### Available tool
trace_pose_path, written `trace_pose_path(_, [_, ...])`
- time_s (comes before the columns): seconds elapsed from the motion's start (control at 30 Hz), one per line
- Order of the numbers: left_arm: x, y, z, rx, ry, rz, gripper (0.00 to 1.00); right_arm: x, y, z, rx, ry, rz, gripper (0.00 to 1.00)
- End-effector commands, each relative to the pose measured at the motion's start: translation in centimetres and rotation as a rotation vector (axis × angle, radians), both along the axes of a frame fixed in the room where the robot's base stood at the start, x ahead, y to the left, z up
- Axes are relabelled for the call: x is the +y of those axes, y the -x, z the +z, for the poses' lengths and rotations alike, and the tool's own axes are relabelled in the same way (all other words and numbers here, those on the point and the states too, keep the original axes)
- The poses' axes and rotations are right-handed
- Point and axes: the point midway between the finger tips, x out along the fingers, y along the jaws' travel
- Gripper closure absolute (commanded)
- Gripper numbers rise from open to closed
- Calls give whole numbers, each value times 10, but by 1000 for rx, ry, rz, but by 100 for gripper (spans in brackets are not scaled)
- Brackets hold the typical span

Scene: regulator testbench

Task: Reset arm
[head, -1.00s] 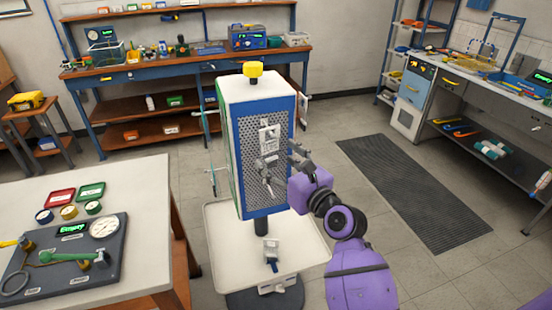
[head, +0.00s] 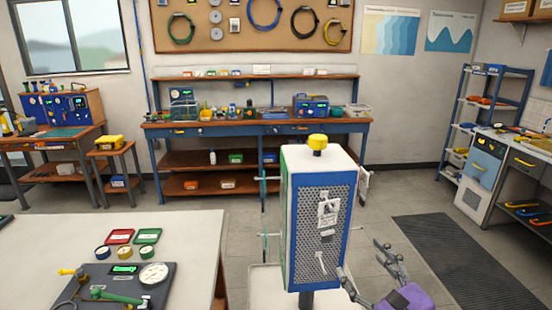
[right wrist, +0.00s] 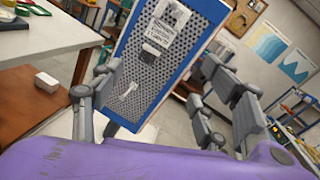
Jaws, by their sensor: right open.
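My right gripper (head: 368,272) is at the lower right of the head view, with its grey fingers spread apart and its purple body behind them. In the right wrist view its fingers (right wrist: 160,85) stand wide on both sides with nothing held between them. The perforated panel (head: 340,250) of a blue and white tower stands just left of and beyond the gripper. A pale card (head: 328,210) and a small light hook-like piece (head: 321,262) are on the panel; both also show in the wrist view. My left gripper is not in view.
A yellow knob (head: 317,142) tops the tower. A white table (head: 190,240) at the left carries a dark board with a gauge (head: 154,273) and several coloured round and flat pieces. A workbench (head: 250,128) lines the back wall. Open floor with a dark mat (head: 460,262) lies at the right.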

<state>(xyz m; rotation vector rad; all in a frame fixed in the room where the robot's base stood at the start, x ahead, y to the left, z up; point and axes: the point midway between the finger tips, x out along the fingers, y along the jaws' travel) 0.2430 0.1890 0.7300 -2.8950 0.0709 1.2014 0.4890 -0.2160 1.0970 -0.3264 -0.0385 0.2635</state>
Motion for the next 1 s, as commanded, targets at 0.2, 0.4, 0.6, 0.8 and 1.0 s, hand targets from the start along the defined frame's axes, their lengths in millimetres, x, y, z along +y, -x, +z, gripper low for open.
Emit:
trace_pose_path(0.2, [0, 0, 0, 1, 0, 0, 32, -8, -6, -51, -70, 760, -38, 32])
trace_pose_path(0.4, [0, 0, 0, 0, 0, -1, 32, -8, 18, -138, -71, 1531, 91, 32])
trace_pose_path(0.6, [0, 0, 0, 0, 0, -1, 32, 2, 89, -249, -134, 2290, 472, 32])
trace_pose_path(0.8, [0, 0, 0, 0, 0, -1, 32, 21, 185, -335, -247, 2598, 873, 32])
trace_pose_path(1.0, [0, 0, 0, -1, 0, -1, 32, 30, 240, -364, -239, 2552, 1002, 32])
